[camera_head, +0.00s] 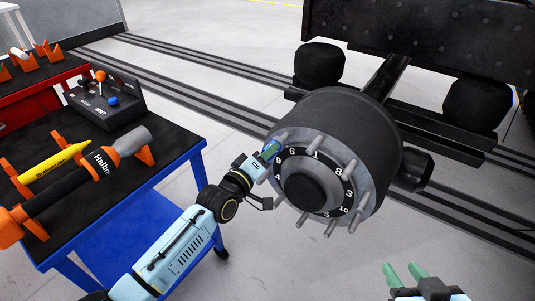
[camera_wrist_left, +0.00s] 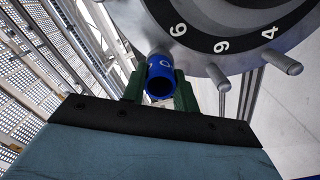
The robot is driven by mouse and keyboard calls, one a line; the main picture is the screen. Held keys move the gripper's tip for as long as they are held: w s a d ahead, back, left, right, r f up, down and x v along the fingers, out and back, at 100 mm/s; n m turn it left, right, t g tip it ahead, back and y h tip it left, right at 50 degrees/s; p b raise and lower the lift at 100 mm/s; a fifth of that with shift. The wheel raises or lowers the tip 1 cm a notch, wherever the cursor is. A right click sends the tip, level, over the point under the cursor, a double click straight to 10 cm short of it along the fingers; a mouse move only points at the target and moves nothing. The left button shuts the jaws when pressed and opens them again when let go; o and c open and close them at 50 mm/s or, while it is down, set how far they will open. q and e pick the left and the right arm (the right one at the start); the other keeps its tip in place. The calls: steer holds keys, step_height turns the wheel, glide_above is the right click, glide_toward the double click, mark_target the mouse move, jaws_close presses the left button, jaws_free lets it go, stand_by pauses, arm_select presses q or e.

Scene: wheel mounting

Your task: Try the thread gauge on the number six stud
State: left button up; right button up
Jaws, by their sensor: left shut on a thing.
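The dark hub (camera_head: 335,125) faces me in the head view, with a black numbered ring (camera_head: 328,160) and studs around it. The number six stud (camera_head: 282,137) is at its upper left; its grey base also shows in the wrist view (camera_wrist_left: 160,50). My left gripper (camera_head: 267,158) is shut on the blue thread gauge (camera_head: 271,149), a short tube (camera_wrist_left: 160,78) whose open near end faces the wrist camera. The gauge is at the outer end of that stud, roughly in line with it. I cannot tell how far it is over the thread. My right gripper (camera_head: 405,273) is open and empty.
A blue cart (camera_head: 150,185) with a black top stands at the left. Neighbouring studs (camera_wrist_left: 224,84) are close beside the left gripper. Floor right of the hub is clear.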

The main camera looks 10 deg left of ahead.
arm_select(q)
steer(key=p+v, duration=0.2)
steer(key=v, duration=0.1)
steer(key=shift+s+p, duration=0.1)
steer(key=shift+p, duration=0.2)
stand_by(0.4)
steer(key=shift+w, duration=0.3)
stand_by(0.9)
steer(key=shift+b+x, duration=0.6)
steer(key=shift+x, duration=0.7)
